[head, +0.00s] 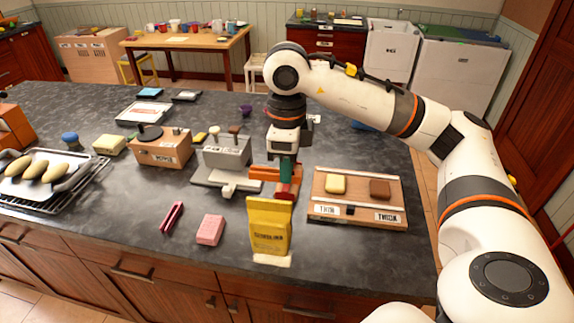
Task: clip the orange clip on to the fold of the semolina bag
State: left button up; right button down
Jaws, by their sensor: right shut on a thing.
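A yellow semolina bag (269,228) stands upright at the front of the dark counter, its label facing me. Its top edge is at the upper end of the yellow face; the fold is not clear from here. My right gripper (285,188) points down just behind the bag's top, apart from it as far as I can tell. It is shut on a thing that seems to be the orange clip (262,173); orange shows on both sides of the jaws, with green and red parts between. The gripper hides part of it. My left gripper is out of view.
A crimson clip (172,218) and a pink block (210,230) lie left of the bag. A wooden board (357,211) with two small blocks is to the right. A grey device (226,153) and a wooden box (163,150) stand behind left.

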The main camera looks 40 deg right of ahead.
aim_at(287, 202)
jog(key=shift+f+b, duration=2.4)
jog(key=shift+f, duration=0.5)
jog(key=shift+f+b, duration=0.15)
jog(key=shift+b, duration=0.2)
jog(key=shift+f+b, duration=1.45)
dwell(0.7)
jog(key=c, duration=0.7)
grip_release()
jog(key=shift+c, duration=0.2)
jog(key=shift+r, duration=0.15)
jog(key=shift+r+p, duration=3.15)
jog(key=shift+r, duration=0.75)
